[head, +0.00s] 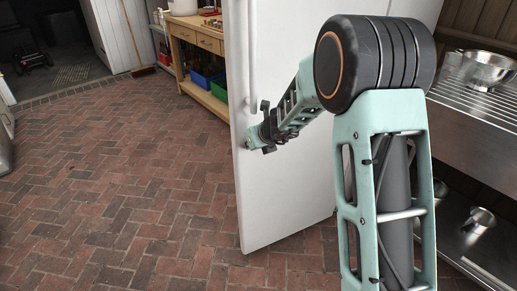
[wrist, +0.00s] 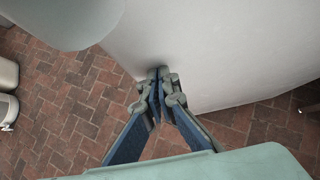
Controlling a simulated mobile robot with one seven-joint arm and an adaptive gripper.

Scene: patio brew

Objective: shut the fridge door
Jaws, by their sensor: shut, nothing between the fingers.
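The white fridge door (head: 285,200) stands upright and swung out over the brick floor in the head view. A long vertical handle (head: 250,50) runs along its left part. My gripper (head: 250,142) is in front of the door's face near its left edge, just below the handle. In the wrist view my gripper (wrist: 157,75) is shut and empty, with its fingertips at or very near the white door (wrist: 215,55). I cannot tell whether they touch. My arm covers much of the door's right side, and the fridge interior is hidden.
A wooden bench (head: 200,45) with a green bin (head: 219,88) and a blue bin (head: 205,77) stands behind the door. A metal rack (head: 475,95) with a steel bowl (head: 487,69) is at the right. The brick floor (head: 120,190) at the left is clear.

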